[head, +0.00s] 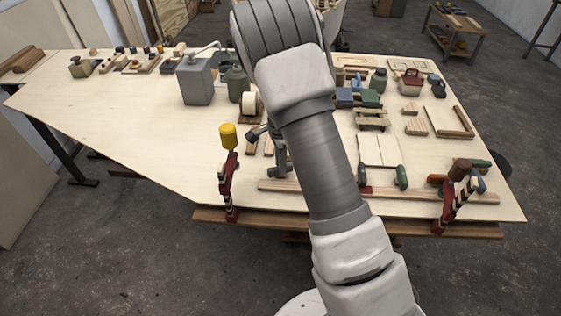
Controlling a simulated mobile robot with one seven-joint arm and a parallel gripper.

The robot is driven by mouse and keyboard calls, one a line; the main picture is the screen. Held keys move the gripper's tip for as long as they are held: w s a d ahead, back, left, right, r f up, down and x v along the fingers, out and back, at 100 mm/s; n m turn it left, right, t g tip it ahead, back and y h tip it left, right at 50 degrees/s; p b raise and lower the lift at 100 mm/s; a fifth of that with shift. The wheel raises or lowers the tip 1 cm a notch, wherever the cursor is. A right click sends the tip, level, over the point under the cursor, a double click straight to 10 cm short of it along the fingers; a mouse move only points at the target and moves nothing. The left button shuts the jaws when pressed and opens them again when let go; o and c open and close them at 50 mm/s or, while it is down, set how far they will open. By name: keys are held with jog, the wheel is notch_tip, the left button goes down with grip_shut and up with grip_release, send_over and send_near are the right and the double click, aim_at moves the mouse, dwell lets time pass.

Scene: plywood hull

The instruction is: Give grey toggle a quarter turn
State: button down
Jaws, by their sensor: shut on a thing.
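I cannot make out the grey toggle for sure in the head view. My own thick arm crosses the middle of the picture and covers that part of the bench. My gripper is hidden behind the arm, so its hold does not show. Small dark grey parts stick out left of the arm; I cannot tell what they belong to. A red clamp (227,181) with a yellow handle (228,136) stands at the front edge on the left.
The pale plywood bench top (130,120) is clear on the left. A grey can (195,82) with a spout and a green jar (237,84) stand left of my arm. Blocks, a small wooden pallet (372,119) and a wooden frame (450,121) crowd the right side.

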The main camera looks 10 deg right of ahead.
jog(key=m+p, duration=0.1)
jog(key=m, duration=0.4)
jog(key=shift+r, duration=0.1)
dwell(0.7)
jog(key=c, duration=0.8)
grip_release()
jog(key=shift+o, duration=0.2)
notch_tip(320, 180, up, 17)
jog(key=shift+r, duration=0.15)
